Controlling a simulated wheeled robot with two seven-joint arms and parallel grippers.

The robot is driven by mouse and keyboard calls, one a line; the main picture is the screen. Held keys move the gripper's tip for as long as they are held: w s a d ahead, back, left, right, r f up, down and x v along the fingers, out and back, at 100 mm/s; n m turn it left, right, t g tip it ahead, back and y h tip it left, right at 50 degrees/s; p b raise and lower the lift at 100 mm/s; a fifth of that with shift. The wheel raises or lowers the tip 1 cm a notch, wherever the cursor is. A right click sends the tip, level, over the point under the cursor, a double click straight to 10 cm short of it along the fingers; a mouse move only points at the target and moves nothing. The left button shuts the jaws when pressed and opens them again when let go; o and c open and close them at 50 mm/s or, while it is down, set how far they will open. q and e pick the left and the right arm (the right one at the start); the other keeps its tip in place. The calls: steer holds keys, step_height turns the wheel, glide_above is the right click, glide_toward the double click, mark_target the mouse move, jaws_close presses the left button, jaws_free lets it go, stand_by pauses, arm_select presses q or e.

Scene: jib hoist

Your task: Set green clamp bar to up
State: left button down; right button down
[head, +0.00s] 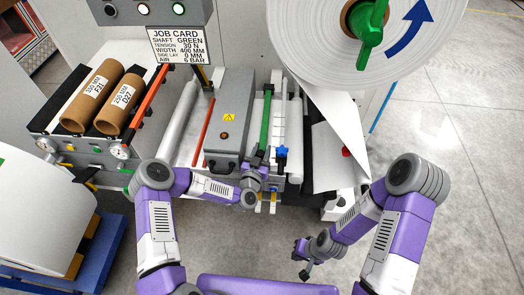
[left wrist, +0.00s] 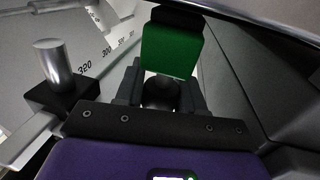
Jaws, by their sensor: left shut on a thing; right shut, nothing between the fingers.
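The green clamp bar (head: 266,120) is a long narrow bar running front to back, between the grey box and the white rollers. Its dark front end meets my left gripper (head: 258,160). In the left wrist view the bar's green face (left wrist: 172,50) stands just beyond my fingers (left wrist: 160,95), which are shut on the dark front end of the bar. The fingers hide part of that end. I cannot tell the bar's exact tilt. My right gripper (head: 304,262) is shut and empty, low over the floor at front right.
A grey box (head: 222,120) with a yellow warning label stands close left of the bar. A blue knob (head: 281,152) is close right. A large paper roll (head: 320,50) with a green handle hangs at upper right. A scale with numbers (left wrist: 110,53) lies left in the wrist view.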

arm_select(q)
steer(key=shift+r, duration=0.1)
steer(key=shift+r+p, duration=0.6)
steer(key=shift+p, duration=0.1)
steer(key=w+r+g+p, duration=0.2)
steer(key=w+r+p, duration=0.3)
steer(key=r+p, duration=0.4)
steer(key=w+r+g+p, duration=0.3)
steer(key=w+r+p, duration=0.2)
steer(key=r+p, duration=0.4)
steer(key=shift+w+r+n+y, duration=0.15)
steer(key=shift+r+n+y, duration=0.2)
steer(key=shift+r, duration=1.55)
